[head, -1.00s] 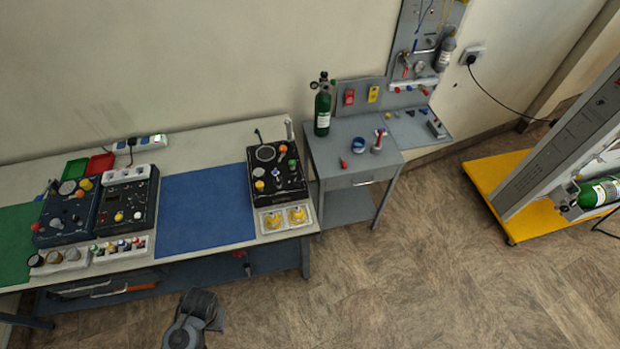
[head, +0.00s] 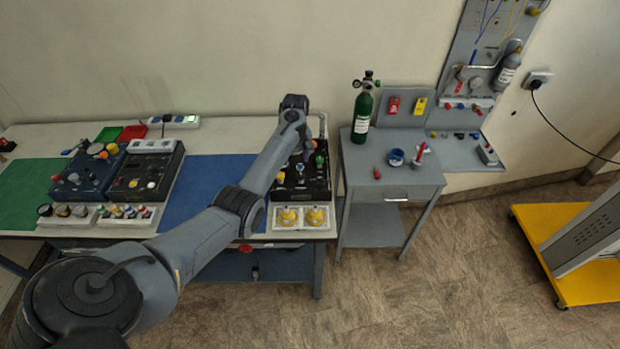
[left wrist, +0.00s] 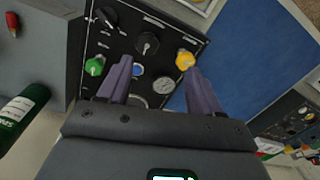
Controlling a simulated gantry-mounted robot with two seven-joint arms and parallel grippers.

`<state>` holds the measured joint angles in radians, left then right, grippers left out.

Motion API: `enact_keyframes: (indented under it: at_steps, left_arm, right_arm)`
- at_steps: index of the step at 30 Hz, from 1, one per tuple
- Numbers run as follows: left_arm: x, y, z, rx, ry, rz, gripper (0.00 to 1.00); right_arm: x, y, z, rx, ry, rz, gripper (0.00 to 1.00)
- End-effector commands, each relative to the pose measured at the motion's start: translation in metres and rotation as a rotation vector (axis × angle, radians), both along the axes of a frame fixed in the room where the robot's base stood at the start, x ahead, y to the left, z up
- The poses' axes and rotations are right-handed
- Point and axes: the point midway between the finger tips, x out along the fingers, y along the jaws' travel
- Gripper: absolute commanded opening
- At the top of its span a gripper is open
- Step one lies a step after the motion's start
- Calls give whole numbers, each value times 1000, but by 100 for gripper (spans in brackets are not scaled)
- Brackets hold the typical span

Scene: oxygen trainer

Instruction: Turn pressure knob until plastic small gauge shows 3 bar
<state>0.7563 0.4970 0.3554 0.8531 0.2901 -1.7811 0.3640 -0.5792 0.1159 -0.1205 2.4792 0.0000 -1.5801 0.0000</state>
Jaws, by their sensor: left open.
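The black trainer panel (head: 318,183) stands at the right end of the long bench, partly hidden by my left arm. The gauge's needle and figures are too small to read. Which knob is the pressure knob cannot be told. My left gripper (left wrist: 159,66) is open over the panel, its fingers apart and nothing held between them. In the head view its fingers are mostly hidden. My right gripper is not in view.
A tray with two yellow-topped items (head: 301,218) lies in front of the panel. A blue mat (head: 205,185) is to its left. A green cylinder (head: 363,112) stands on the side table (head: 400,180) to the right.

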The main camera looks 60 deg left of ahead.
Motion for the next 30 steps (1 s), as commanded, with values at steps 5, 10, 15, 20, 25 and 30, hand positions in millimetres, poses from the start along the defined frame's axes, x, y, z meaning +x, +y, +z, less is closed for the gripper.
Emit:
enact_keyframes:
  at_steps: [5,10,15,20,25,30]
  left_arm:
    - [17,1,15,2,-49,0,65]
    - [18,0,0,1,-51,-1,65]
    - [17,0,-28,0,-50,0,65]
    - [17,1,-54,1,-51,-1,65]
    - [18,1,-75,2,-51,0,65]
    - [18,1,-85,3,-53,-1,65]
  right_arm:
    - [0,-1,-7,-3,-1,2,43]
    - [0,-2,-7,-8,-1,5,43]
    - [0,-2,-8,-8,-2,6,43]
    - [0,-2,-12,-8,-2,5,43]
    - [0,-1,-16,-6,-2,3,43]
    - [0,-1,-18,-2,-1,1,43]
